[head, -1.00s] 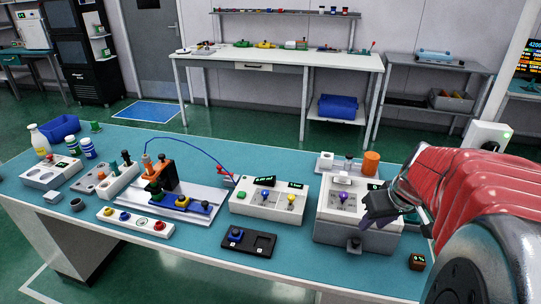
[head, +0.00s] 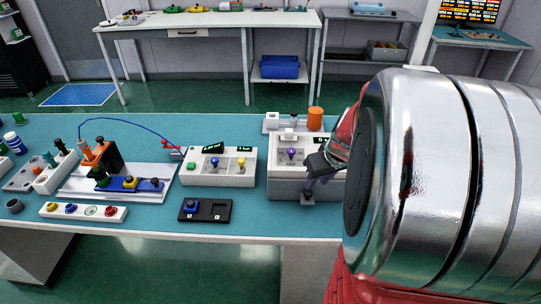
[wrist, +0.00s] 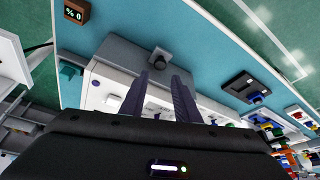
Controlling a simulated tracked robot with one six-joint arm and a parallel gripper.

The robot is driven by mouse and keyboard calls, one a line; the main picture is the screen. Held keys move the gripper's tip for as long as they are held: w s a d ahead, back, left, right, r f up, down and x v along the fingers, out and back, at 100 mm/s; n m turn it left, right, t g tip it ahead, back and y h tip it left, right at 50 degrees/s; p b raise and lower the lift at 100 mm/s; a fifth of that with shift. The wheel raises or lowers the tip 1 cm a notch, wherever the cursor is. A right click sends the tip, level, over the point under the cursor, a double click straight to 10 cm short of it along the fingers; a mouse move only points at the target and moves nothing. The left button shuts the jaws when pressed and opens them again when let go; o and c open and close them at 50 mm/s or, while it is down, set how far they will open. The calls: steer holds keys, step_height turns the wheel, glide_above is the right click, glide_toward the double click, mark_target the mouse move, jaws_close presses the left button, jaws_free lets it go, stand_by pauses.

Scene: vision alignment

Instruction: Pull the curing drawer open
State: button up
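The curing drawer is the grey front part (wrist: 125,52) of a white-topped box at the right of the bench. Its dark square knob (wrist: 159,60) sticks out from the front, and the knob also shows in the head view (head: 307,198). The drawer looks shut. My gripper (wrist: 160,76) is open, with its two dark purple fingers apart and nothing visible between them. The fingers point toward the knob from over the box. My arm hides the box's right side.
An orange cylinder (head: 315,118) stands behind the box. Floor is clear before the bench.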

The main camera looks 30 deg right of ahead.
mark_target(309, 192)
steer(key=shift+x, duration=4.1)
jaws_close()
